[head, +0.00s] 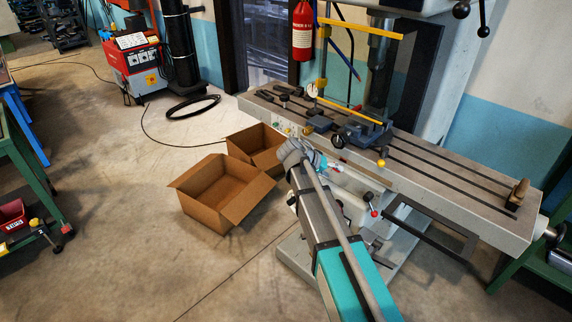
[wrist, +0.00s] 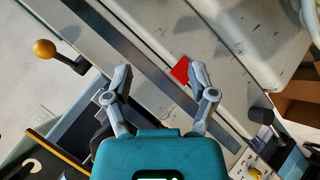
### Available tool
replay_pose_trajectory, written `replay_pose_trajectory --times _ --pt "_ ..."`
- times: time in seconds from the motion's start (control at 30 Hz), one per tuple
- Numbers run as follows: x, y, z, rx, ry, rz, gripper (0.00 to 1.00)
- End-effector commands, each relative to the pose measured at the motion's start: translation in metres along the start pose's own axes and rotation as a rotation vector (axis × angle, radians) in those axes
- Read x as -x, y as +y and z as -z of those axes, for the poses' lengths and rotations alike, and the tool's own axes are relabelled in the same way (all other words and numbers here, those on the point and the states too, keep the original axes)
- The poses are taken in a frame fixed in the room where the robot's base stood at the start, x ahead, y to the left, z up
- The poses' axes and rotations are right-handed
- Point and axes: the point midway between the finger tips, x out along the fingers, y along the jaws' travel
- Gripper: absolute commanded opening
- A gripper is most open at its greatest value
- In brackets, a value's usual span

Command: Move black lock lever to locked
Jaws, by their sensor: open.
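I cannot tell for sure which part is the black lock lever. A short lever with a black ball (head: 368,196) shows on the machine's front in the head view, close above a red ball (head: 374,213). In the wrist view a black knob (wrist: 262,115) stands to the right of my gripper (wrist: 158,74). My gripper is open, with nothing between its fingers. A red patch (wrist: 181,70) on the grey machine lies beside the right fingertip. In the head view my gripper (head: 324,165) is at the machine's front edge, partly hidden by my arm.
The slotted grey machine table (head: 440,165) runs across the right. A yellow ball knob (wrist: 44,48) sits at left in the wrist view. Two open cardboard boxes (head: 213,190) stand on the floor left of my arm. A dark rectangular handle frame (head: 430,228) juts out on the right.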

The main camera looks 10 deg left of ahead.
Motion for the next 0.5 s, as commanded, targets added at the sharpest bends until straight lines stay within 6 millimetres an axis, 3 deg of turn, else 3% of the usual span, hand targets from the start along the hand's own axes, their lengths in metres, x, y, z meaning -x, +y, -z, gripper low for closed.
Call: replay_pose_trajectory --times 0.03,0.5 --pt "-0.005 -0.023 0.005 -0.005 0.029 -0.021 0.73" --pt "0.026 -0.141 0.052 -0.09 0.325 -0.204 0.73"
